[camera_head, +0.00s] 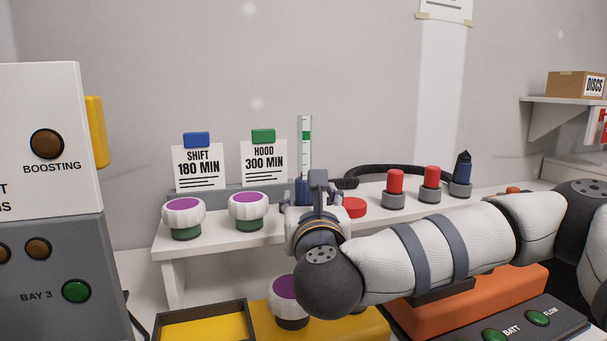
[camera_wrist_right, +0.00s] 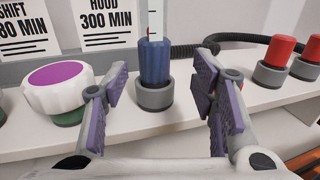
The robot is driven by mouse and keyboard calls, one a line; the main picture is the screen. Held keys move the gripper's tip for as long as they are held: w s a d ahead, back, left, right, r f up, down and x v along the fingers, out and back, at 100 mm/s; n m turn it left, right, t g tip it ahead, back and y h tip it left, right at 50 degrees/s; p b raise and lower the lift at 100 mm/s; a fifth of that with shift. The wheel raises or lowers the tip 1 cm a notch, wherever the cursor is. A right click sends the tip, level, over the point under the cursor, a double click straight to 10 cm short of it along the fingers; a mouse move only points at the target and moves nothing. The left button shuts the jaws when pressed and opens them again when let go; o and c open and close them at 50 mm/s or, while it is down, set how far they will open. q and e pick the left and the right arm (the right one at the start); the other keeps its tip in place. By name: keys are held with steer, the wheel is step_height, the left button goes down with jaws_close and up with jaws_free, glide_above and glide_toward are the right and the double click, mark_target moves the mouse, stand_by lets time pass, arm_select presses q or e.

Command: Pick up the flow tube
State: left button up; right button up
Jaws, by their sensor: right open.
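The flow tube (camera_head: 305,140) is a clear upright tube with a green band and a dark blue ribbed base. It stands on the white shelf, behind my right gripper in the head view. In the right wrist view its blue base (camera_wrist_right: 155,60) sits in a grey round holder (camera_wrist_right: 154,94). My right gripper (camera_wrist_right: 164,80) is open, with one finger to each side of the tube in that view; I see no contact. In the head view my right gripper (camera_head: 318,190) hides the tube's lower part. My left gripper is not in view.
Two white purple-topped knobs (camera_head: 184,214) (camera_head: 249,210) stand left of the tube on the white shelf (camera_head: 205,243). To its right are a red cap (camera_head: 354,207), two red-topped pieces (camera_head: 395,182) (camera_head: 431,178), a dark blue bottle (camera_head: 462,168) and a black hose (camera_head: 385,168).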

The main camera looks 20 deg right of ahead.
mark_target(305, 191)
steer(key=x, duration=0.5)
steer(key=shift+w+a, duration=0.25)
steer(key=shift+w, duration=0.1)
steer(key=shift+r, duration=0.1)
jaws_close()
steer(key=shift+r, duration=0.1)
